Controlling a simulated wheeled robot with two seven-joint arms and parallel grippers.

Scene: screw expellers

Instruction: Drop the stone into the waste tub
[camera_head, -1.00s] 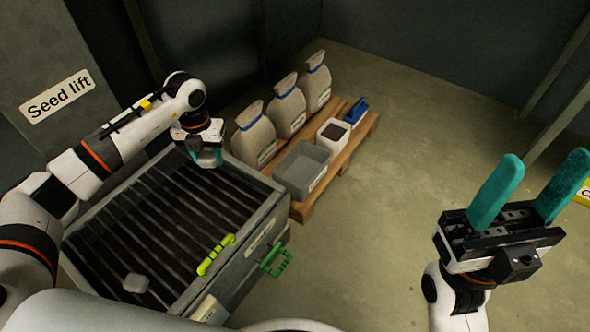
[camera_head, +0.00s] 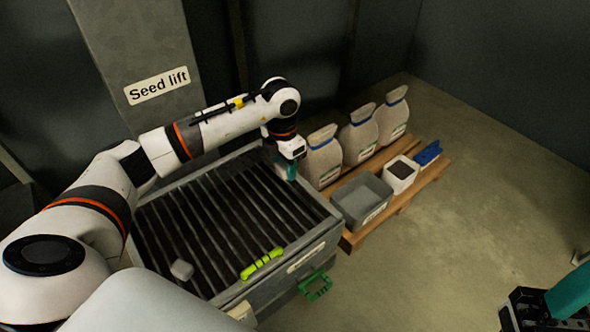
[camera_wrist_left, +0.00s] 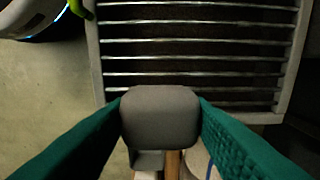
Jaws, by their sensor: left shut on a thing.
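My left gripper (camera_head: 291,172) is above the far edge of the slatted grate. In the left wrist view its teal fingers are shut on a rounded grey stone (camera_wrist_left: 160,117). In the head view the held stone is hidden by the gripper. Another pale stone (camera_head: 181,269) lies on the near part of the grate. A grey open tub (camera_head: 349,205), probably the waste tub, stands right of the held stone; its label is too small to read.
A wooden pallet (camera_head: 420,185) carries several sacks (camera_head: 360,138), a white container (camera_head: 401,172) and a blue item (camera_head: 428,153).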

